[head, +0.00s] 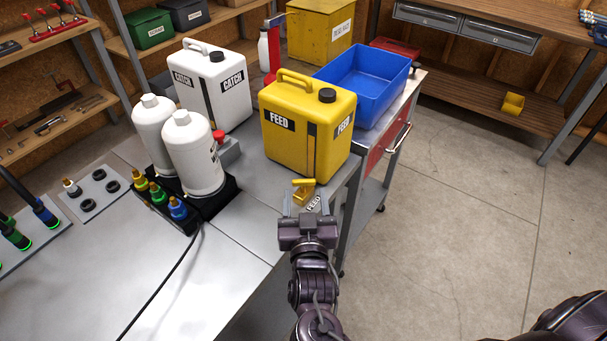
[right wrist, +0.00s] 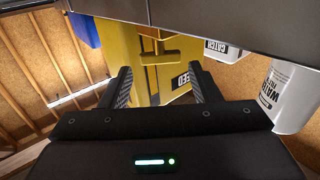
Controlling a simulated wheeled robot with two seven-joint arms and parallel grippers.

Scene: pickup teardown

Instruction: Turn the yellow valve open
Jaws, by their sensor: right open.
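The yellow valve (head: 303,188) sits on the bench corner in front of the yellow FEED can (head: 308,130), with a lever-like handle on top. In the right wrist view the valve (right wrist: 157,47) shows ahead, between and beyond the two open fingers (right wrist: 163,80). Nothing is held, and I see no clear contact. My left gripper is not in view.
White bottles (head: 194,155) stand in a black tray left of the valve, and a white CATCH can (head: 213,85) stands behind them. A blue bin (head: 365,80) is right of the FEED can. A black cable (head: 165,280) crosses the bench. Floor is clear at right.

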